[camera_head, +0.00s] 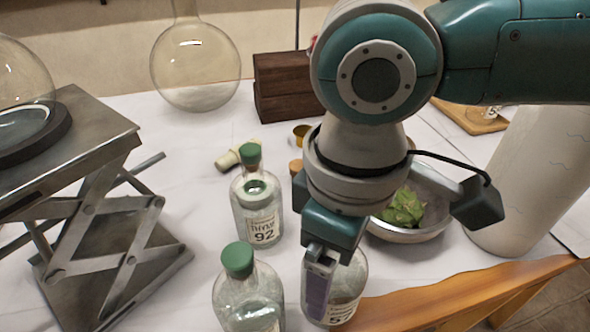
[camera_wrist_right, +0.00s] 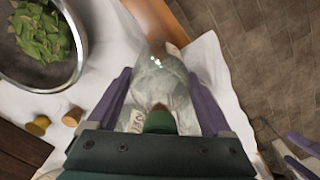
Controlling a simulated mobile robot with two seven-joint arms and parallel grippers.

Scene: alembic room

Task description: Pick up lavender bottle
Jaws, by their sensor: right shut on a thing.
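A clear glass bottle (camera_head: 349,285) with a pale label stands near the table's front edge in the head view. Its number is partly covered and its name cannot be read there. My right gripper (camera_head: 318,285) comes down over it, with a finger on its near left side. In the right wrist view the bottle (camera_wrist_right: 160,82), with a green stopper (camera_wrist_right: 160,122), sits between the two purple fingers of my shut right gripper. Purple finger parts, seemingly of my left gripper (camera_wrist_right: 300,153), show at the lower right edge there, cut off.
A Thyme 92 bottle (camera_head: 257,210) and another green-stoppered bottle (camera_head: 247,295) stand close on the left. A metal bowl of leaves (camera_head: 440,210) lies behind right, with a white cylinder (camera_head: 535,180) beyond. A metal jack stand (camera_head: 95,230) fills the left.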

